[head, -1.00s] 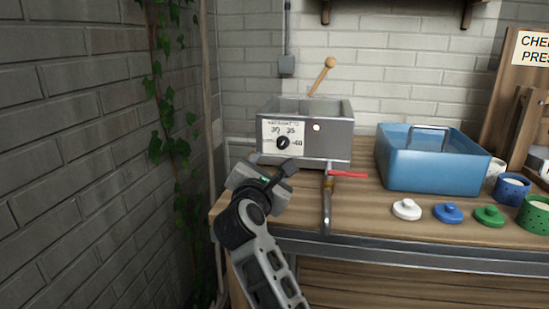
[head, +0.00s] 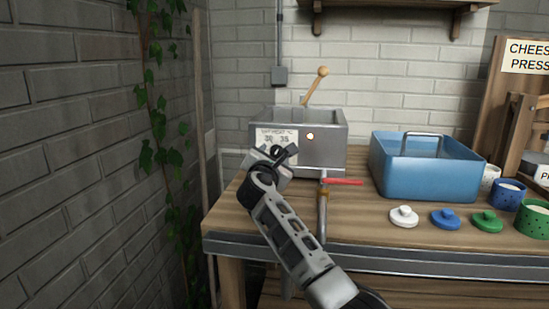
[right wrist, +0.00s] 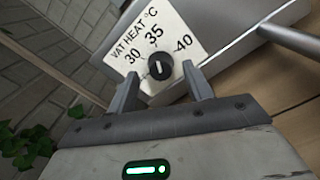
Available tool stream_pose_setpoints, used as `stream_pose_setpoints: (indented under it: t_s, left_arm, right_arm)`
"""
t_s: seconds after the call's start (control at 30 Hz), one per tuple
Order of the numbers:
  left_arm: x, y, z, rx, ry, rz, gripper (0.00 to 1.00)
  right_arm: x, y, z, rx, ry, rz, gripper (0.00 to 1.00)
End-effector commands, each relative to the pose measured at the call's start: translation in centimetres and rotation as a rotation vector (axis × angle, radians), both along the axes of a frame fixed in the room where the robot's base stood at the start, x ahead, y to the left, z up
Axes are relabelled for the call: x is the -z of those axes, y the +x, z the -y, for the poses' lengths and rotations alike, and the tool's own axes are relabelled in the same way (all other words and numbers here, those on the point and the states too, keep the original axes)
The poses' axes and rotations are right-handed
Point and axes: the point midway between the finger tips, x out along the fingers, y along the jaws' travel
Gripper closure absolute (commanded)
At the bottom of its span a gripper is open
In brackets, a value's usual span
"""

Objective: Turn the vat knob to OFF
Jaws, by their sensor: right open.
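The vat (head: 325,140) is a grey metal box on the wooden bench, with a small round light (head: 310,136) glowing on its front. Its white dial plate, marked VAT HEAT °C with 30, 35 and 40, shows in the right wrist view. The black vat knob (right wrist: 160,67) has a white pointer line aimed near 35. My right gripper (right wrist: 160,90) is open, its two fingers on either side of the knob in that view; I cannot tell whether they touch it. In the head view the right gripper (head: 283,155) covers the lower dial and knob. My left gripper is out of view.
A red-handled tap (head: 342,181) sticks out below the vat's front. A blue tub (head: 425,170) stands to the right. White, blue and green lids lie near the bench's front edge. A brick wall (head: 80,150) rises on the left.

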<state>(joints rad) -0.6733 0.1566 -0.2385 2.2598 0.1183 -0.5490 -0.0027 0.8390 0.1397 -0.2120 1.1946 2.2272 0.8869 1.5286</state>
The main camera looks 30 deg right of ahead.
Motion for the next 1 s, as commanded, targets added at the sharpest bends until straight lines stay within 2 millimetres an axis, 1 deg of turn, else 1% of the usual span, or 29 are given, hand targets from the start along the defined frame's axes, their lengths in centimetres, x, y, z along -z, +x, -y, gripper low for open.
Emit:
stream_pose_setpoints:
  t_s: [0.17,0.47,0.5,0.57,0.6,0.63,0.83,1.0]
  left_arm:
    - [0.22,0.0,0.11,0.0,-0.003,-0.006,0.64]
    - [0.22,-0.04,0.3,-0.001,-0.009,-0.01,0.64]
    - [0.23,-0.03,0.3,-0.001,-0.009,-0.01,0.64]
    - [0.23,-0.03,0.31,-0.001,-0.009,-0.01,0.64]
    - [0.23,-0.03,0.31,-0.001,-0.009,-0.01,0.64]
    - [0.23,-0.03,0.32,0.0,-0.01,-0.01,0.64]
    - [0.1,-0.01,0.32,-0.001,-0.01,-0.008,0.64]
    - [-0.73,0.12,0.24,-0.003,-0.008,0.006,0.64]
  right_arm:
    - [0.01,0.86,0.79,0.001,0.0,0.0,0.49]
    - [-0.02,0.97,0.84,0.001,0.001,0.0,0.49]
    - [-0.02,0.97,0.84,0.001,0.001,0.0,0.6]
    - [-0.01,0.96,0.83,0.001,0.001,0.0,0.77]
    - [-0.01,0.95,0.83,0.001,0.001,0.0,0.88]
    - [0.0,0.96,0.82,0.001,0.001,0.0,0.93]
    - [0.0,0.95,0.8,0.001,-0.002,-0.004,0.93]
    - [-0.04,0.97,0.7,0.0,-0.029,-0.028,0.93]
